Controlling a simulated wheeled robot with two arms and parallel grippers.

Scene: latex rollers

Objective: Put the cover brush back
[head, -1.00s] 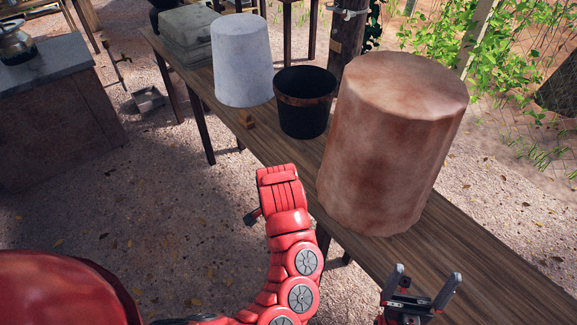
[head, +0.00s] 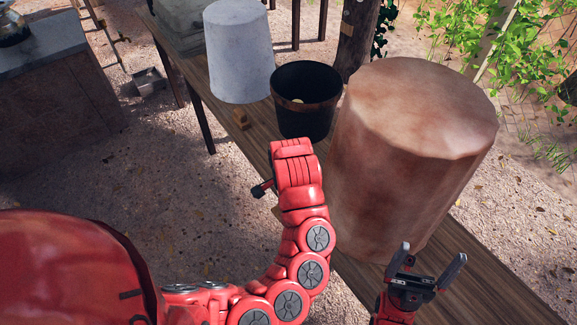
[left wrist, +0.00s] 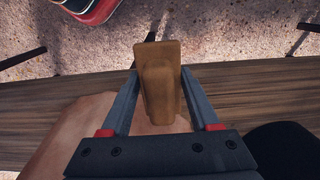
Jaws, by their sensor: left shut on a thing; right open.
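A brown wooden piece, seemingly the cover brush (left wrist: 158,85), is between the fingers of my left gripper (left wrist: 161,78) in the left wrist view. That gripper is shut on it, above the table's edge. Any bristles are hidden. In the head view my red left wrist (head: 296,175) hides the held piece and most of the gripper. My right gripper (head: 434,258) is open and empty, in front of the big reddish-brown cylinder. A small wooden block (head: 241,119) sits on the table near the grey cylinder; I cannot tell what it is.
The long wooden table (head: 500,285) carries the big reddish-brown cylinder (head: 410,150), a black bucket (head: 305,115) with a small pale thing inside, and a grey cylinder (head: 239,55). A stone-topped counter (head: 60,95) stands at the left. Gravel ground lies between.

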